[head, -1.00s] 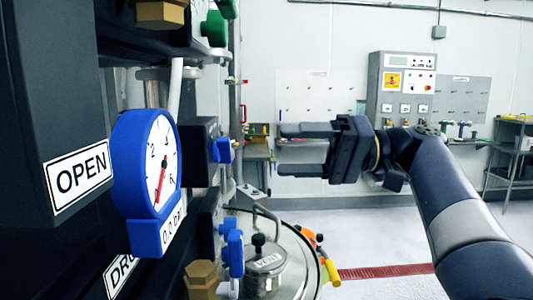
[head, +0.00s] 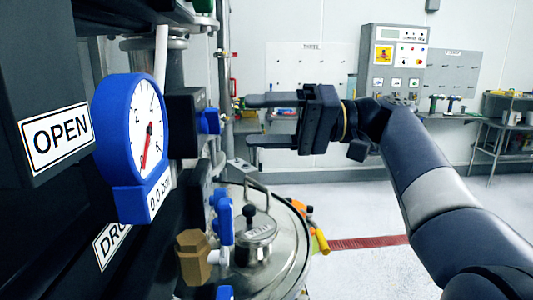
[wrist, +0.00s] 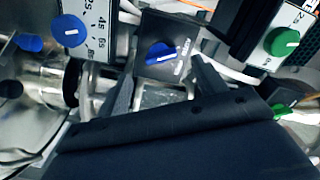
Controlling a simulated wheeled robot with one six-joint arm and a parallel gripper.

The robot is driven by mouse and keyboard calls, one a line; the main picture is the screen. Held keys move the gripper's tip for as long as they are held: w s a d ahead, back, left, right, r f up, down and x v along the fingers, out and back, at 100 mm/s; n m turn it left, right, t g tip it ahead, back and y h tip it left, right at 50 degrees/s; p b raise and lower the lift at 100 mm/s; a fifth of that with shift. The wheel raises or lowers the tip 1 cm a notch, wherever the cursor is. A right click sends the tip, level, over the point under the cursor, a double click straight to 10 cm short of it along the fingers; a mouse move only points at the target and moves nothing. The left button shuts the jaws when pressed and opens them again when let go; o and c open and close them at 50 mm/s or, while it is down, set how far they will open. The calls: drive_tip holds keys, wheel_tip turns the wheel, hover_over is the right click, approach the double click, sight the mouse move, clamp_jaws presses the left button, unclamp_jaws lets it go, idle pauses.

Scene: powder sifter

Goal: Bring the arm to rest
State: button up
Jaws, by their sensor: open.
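My gripper (head: 249,120) is open and empty in the middle of the head view. Its two dark fingers point left toward the sifter's dark panel and stand apart from each other. My arm reaches in from the lower right. In the wrist view the fingers of my gripper (wrist: 163,80) spread on either side of a dark box with a blue knob (wrist: 161,53), which lies beyond them. Whether the fingertips touch anything is hard to tell, but I see nothing between them.
A blue gauge (head: 132,147) reading 0.0 bar and an OPEN label (head: 56,139) are close on the left. A round metal lid (head: 284,255) is below my gripper. A green knob (wrist: 282,41) shows in the wrist view. The floor at right is clear; a control cabinet (head: 393,70) stands behind.

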drive_tip(key=a, duration=0.5)
drive_tip(key=shift+s+a+r, duration=0.1)
drive_tip(key=shift+s+a, duration=0.05)
drive_tip(key=shift+a, duration=0.15)
drive_tip(key=shift+p, duration=0.3)
drive_tip(key=shift+d, duration=0.15)
drive_tip(key=shift+d, duration=0.25)
drive_tip(key=d, duration=1)
drive_tip(key=a, duration=1)
drive_tip(key=shift+s+a, duration=0.1)
drive_tip(key=shift+a, duration=0.25)
drive_tip(key=m+p, duration=1.1)
drive_tip(key=m, duration=0.1)
approach(219, 123)
drive_tip(key=shift+w+d+r, duration=0.15)
drive_tip(key=shift+w+d, duration=0.2)
drive_tip(key=shift+d, duration=0.1)
